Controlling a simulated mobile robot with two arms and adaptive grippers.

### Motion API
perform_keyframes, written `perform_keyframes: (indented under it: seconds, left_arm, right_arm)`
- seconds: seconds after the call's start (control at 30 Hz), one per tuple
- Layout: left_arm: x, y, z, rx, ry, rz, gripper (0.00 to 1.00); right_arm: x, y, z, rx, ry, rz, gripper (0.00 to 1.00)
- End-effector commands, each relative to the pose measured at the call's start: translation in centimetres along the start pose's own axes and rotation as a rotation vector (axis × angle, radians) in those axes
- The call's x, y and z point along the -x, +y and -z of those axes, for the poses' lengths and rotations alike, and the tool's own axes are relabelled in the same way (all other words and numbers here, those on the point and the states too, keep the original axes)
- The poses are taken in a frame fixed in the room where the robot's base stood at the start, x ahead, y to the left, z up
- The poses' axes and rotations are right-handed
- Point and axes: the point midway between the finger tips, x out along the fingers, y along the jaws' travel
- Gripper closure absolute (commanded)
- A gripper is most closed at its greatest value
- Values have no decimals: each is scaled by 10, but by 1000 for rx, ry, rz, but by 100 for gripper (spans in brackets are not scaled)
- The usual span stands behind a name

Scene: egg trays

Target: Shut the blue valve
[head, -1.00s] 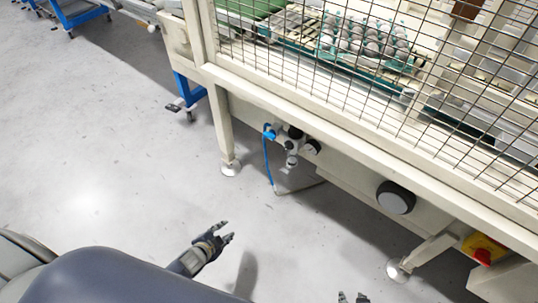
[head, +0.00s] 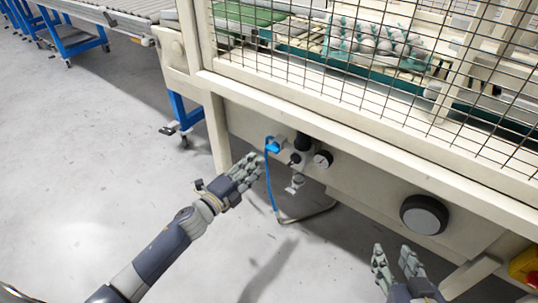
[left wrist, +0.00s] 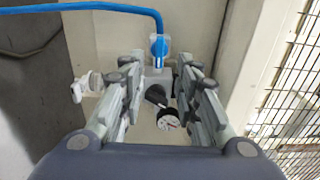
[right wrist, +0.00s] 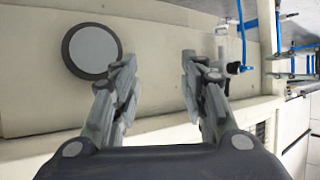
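The blue valve (head: 273,145) sits on the cream machine panel below the mesh guard, at the left end of a grey and black valve unit (head: 299,152) with a round gauge. A blue hose (head: 268,182) hangs from it. In the left wrist view the blue valve (left wrist: 158,46) shows beyond the gap between my fingers. My left gripper (head: 250,167) is open and empty, just left of the valve in the head view, with no contact visible. My right gripper (head: 394,254) is open and empty, below the large round black and grey knob (head: 424,215). It faces the panel (right wrist: 155,75).
A mesh guard (head: 330,70) rises above the panel, with egg trays (head: 375,45) behind it. A yellow and red switch box (head: 524,265) is at the right. A blue-framed conveyor (head: 110,18) stands at the back left. The floor (head: 90,150) at left is clear.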

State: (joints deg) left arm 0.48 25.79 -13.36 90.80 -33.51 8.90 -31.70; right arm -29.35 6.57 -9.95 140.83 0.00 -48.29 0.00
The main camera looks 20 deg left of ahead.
Motion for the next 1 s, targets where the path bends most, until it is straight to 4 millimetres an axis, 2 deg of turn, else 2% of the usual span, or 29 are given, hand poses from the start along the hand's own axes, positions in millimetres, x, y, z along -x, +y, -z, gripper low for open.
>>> perform_keyframes:
  seconds: [0.2,0.4,0.6,0.87,0.9,1.0]
  left_arm:
    - [-42,1,0,1,0,2,70]
    - [-68,2,0,2,-1,0,70]
    - [-80,1,0,2,0,-1,70]
    - [-80,1,0,3,-1,-1,70]
    - [-80,1,0,3,-1,-1,72]
    - [-80,1,0,3,-1,-1,95]
  right_arm:
    - [-4,-5,36,0,181,11,60]
    - [0,-9,65,-1,322,19,60]
    - [3,-10,78,-2,387,23,60]
    - [4,-11,80,-2,395,23,60]
    - [4,-11,80,-2,395,23,60]
    - [4,-11,80,-2,394,23,60]
